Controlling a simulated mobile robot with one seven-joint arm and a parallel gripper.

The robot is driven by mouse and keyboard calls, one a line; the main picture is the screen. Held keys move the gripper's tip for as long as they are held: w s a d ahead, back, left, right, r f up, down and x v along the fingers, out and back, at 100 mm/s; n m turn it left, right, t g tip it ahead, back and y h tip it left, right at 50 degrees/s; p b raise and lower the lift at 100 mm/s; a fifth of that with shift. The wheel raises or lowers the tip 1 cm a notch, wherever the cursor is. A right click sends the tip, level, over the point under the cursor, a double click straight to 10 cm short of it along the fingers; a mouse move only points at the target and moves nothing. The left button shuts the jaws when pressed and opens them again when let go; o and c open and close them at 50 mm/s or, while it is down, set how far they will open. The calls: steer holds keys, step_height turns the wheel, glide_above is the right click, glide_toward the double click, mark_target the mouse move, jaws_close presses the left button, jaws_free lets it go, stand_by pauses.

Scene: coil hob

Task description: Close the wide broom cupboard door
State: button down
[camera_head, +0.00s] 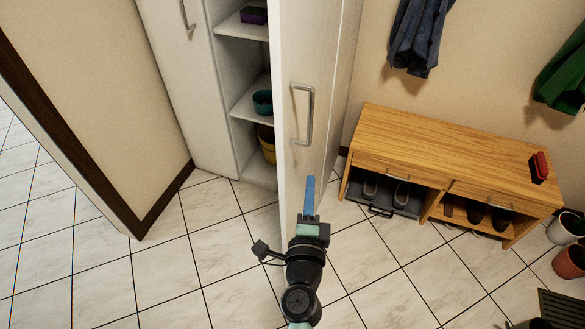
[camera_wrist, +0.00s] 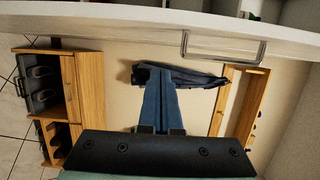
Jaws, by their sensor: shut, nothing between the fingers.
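The wide broom cupboard door (camera_head: 303,60) is white and stands open, its outer face with a metal bar handle (camera_head: 303,113) turned to the right. Behind it to the left is the open cupboard with shelves (camera_head: 250,105). My gripper (camera_head: 310,180) is shut and empty, its blue fingers in front of the door's lower part, below the handle. In the wrist view the fingers (camera_wrist: 157,72) point towards the door (camera_wrist: 120,27), which crosses the top, with the handle (camera_wrist: 222,60) to their right. I cannot tell whether they touch it.
A wooden shoe bench (camera_head: 450,150) with drawers and shoes stands right of the door. Coats (camera_head: 416,35) hang above it. Pots (camera_head: 567,228) stand at the far right. A narrower white door (camera_head: 185,80) is left of the shelves. The tiled floor (camera_head: 390,270) is mostly clear.

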steer(key=w+a, duration=0.3)
steer(key=w, duration=0.1)
steer(key=shift+w+a, duration=0.35)
steer(key=shift+a, duration=0.05)
steer(key=shift+a, duration=0.1)
